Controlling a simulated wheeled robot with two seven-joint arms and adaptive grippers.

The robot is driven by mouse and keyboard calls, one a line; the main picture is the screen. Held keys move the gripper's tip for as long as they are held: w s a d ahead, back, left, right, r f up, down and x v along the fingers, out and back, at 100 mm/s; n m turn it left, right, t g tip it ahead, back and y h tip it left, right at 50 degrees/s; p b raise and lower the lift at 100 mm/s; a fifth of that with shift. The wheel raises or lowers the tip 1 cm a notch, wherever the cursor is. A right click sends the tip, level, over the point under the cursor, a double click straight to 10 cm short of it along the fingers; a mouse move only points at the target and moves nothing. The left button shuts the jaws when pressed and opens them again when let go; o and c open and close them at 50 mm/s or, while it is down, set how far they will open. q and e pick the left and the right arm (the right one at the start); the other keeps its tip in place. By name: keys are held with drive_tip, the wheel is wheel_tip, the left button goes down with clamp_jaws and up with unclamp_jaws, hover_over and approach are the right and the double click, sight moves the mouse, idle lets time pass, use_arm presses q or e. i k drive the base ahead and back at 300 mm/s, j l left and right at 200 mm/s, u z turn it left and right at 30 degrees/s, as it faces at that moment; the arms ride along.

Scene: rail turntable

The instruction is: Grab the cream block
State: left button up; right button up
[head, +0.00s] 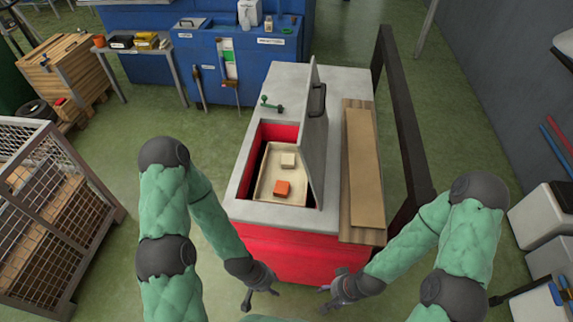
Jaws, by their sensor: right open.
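The cream block (288,160) is a small pale block in a shallow cream tray (264,186). An orange block (282,188) lies in the same tray, nearer to me. The tray sits in a red-lined opening in the top of a red and grey cabinet. My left gripper (261,299) is low in front of the cabinet, with its fingers apart and nothing seen between them. My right gripper (324,298) is at the front right of the cabinet, open and empty. Both grippers are clear of the blocks.
A grey lid (315,135) with a dark handle stands upright along the right side of the opening. A wooden board (364,170) lies on the cabinet's right. A green-handled fitting (271,103) is behind the opening. A mesh cage (45,215) stands at left. The space above the tray's left side looks clear.

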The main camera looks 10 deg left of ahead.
sight(288, 159)
drive_tip(key=j, duration=1.15)
drive_tip(key=i+j+z, duration=0.25)
drive_tip(key=j, duration=0.5)
drive_tip(key=j+z, duration=0.25)
drive_tip(key=j, duration=0.45)
drive_tip(key=j+z, duration=0.25)
drive_tip(key=j, duration=0.5)
drive_tip(key=i+j+z, duration=0.25)
drive_tip(key=i+j, duration=0.2)
drive_tip(key=j, duration=0.15)
drive_tip(key=i+j+z, duration=0.15)
drive_tip(key=j, duration=0.2)
drive_tip(key=i+j+z, duration=0.1)
drive_tip(key=i+j, duration=0.15)
drive_tip(key=i+j+z, duration=0.15)
drive_tip(key=j, duration=0.35)
drive_tip(key=i+j+z, duration=0.1)
drive_tip(key=j, duration=0.3)
drive_tip(key=i, duration=0.1)
